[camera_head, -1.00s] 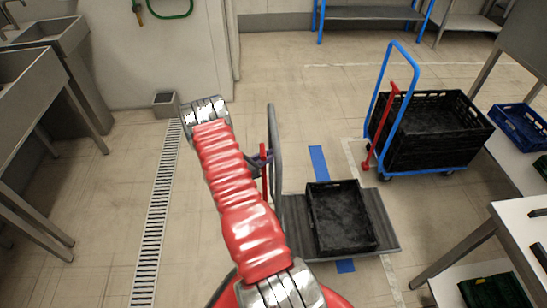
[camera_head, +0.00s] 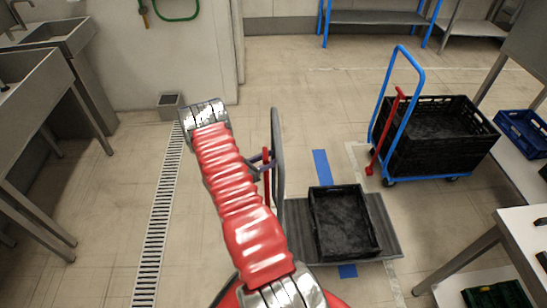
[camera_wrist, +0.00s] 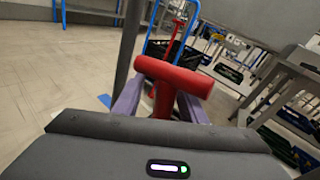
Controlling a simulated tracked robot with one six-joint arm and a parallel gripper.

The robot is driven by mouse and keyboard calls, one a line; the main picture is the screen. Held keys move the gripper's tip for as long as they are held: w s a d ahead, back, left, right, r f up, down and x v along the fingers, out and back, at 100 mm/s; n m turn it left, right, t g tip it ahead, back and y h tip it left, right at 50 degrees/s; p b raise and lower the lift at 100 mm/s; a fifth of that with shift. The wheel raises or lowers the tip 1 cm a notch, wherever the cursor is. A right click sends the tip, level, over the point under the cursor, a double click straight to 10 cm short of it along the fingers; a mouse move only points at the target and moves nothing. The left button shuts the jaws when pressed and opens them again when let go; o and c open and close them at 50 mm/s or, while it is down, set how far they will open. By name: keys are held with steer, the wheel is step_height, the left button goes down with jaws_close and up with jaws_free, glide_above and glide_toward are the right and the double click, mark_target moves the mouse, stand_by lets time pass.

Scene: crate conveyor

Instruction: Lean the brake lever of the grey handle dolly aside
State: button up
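The grey handle dolly has an upright grey handle (camera_head: 278,150) and a flat grey platform (camera_head: 376,222) with a black crate (camera_head: 343,222) on it. Its red brake lever (camera_head: 266,178) stands roughly upright just left of the handle. In the wrist view the lever's red T-shaped grip (camera_wrist: 173,76) is close ahead, a little tilted. My gripper (camera_head: 258,168) is at the lever, mostly hidden behind my arm in the head view. In the wrist view its purple fingers (camera_wrist: 160,104) stand spread on either side of the red stem. The fingertips are hidden behind the grip.
A blue handle dolly (camera_head: 397,105) with black crates and its own red lever stands to the right behind. Tables with crates (camera_head: 523,130) line the right side. Sinks (camera_head: 48,75) stand at the left. The floor left of the dolly, along the drain (camera_head: 157,225), is clear.

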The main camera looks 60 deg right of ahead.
steer(key=v, duration=1.2)
steer(key=shift+a, duration=0.15)
stand_by(0.5)
steer(key=s+a+m+g+y, duration=0.3)
steer(key=s+a+m+y, duration=0.3)
steer(key=s+a, duration=0.2)
steer(key=s+a+r+m+t+y, duration=0.1)
steer(key=a+r+m+t+y, duration=0.3)
steer(key=a+r, duration=1.2)
steer(key=s+a+r+m+t+y, duration=0.2)
steer(key=a+r+m+t+y, duration=0.3)
steer(key=a+r+t, duration=0.5)
steer(key=a+r+m, duration=0.1)
steer(key=a+r, duration=0.5)
steer(key=r, duration=0.6)
steer(key=shift+s+t, duration=0.3)
